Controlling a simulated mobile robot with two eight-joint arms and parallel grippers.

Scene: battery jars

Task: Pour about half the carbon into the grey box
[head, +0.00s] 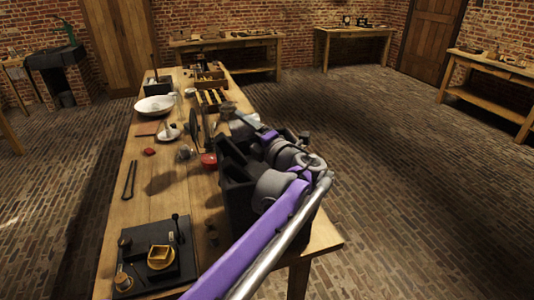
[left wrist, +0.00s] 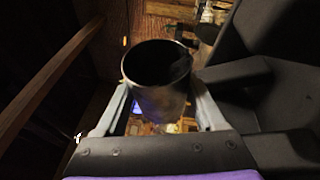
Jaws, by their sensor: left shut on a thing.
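My left gripper (left wrist: 158,105) is shut on a dark metal can (left wrist: 160,92), held between its two light fingers in the left wrist view. The can's round mouth faces the wrist camera; its inside is dark, so I cannot tell whether carbon is in it. In the head view my left gripper (head: 241,124) is above the table, partly hidden by its wrist. A dark grey box (head: 236,174) with open compartments stands below and beside it at the table's right edge. Dark grey walls, seemingly of this box, fill the right of the left wrist view (left wrist: 285,105). My right gripper is not in view.
The table's middle left is fairly clear. Brick floor lies to the right.

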